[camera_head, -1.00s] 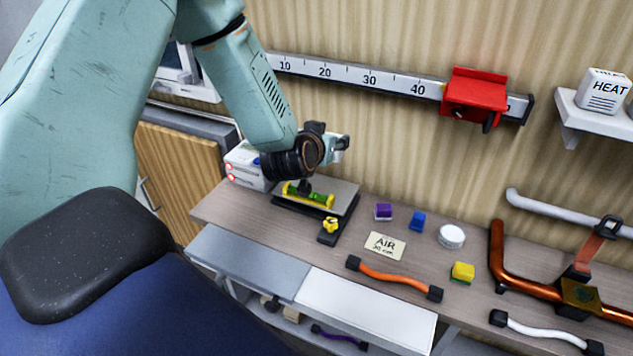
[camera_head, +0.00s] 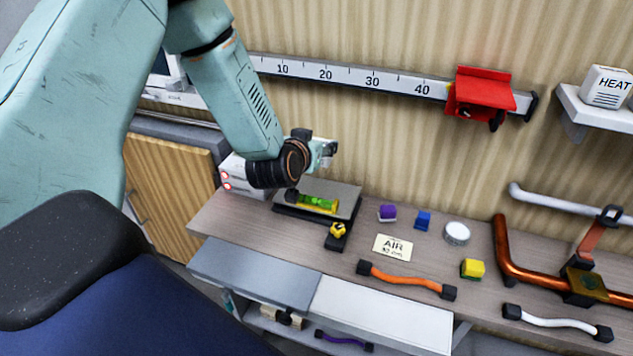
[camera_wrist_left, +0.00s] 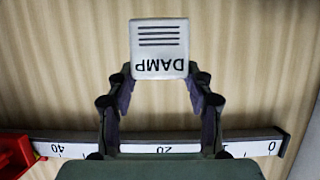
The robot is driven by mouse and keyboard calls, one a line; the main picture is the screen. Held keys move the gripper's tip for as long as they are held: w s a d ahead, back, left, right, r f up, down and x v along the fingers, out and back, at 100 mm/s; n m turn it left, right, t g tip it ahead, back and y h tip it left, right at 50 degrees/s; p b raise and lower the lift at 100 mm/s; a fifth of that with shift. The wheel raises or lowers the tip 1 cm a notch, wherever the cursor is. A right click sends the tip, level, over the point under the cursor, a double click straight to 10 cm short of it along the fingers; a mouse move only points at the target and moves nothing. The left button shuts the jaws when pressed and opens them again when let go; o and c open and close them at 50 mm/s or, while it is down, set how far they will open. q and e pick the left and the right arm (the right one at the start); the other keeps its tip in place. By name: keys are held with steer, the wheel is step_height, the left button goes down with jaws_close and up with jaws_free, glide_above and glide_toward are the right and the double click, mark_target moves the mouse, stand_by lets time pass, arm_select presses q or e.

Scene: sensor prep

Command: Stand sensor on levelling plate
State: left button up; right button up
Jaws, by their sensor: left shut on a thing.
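My left gripper (camera_head: 327,150) is above the back edge of the levelling plate in the head view. In the left wrist view it is shut on a white sensor (camera_wrist_left: 158,48) with black stripes and the word DAMP, which reads upside down there. My right gripper is not in view.
A white box with red marks (camera_head: 238,180) stands left of the plate. A ruler with a red slider (camera_head: 480,93) is on the wall.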

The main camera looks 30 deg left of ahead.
arm_select(q)
steer(key=f, duration=0.7)
steer(key=shift+w+a+f+b, duration=0.15)
steer(key=shift+a+f+b, duration=0.05)
steer(key=shift+f+b, duration=0.15)
steer(key=shift+d+f, duration=0.2)
steer(key=shift+f, duration=0.05)
steer(key=shift+d+f, duration=0.1)
steer(key=shift+d, duration=0.25)
steer(key=shift+w+a+f, duration=0.1)
steer(key=shift+a+f, duration=0.05)
steer(key=shift+a, duration=0.15)
steer(key=o, duration=0.9)
steer(key=shift+a+f, duration=0.1)
steer(key=shift+a, duration=0.1)
steer(key=o, duration=0.3)
steer(key=shift+d, duration=0.1)
steer(key=shift+o, duration=0.5)
steer(key=shift+d+r, duration=0.2)
steer(key=shift+d, duration=0.05)
steer(key=shift+a+f, duration=0.1)
steer(key=shift+a, duration=0.1)
steer(key=shift+s, duration=0.45)
steer(key=v, duration=1.1)
steer(key=shift+d+r+p, duration=0.25)
steer(key=shift+r+p, duration=0.05)
steer(key=shift+p, duration=0.05)
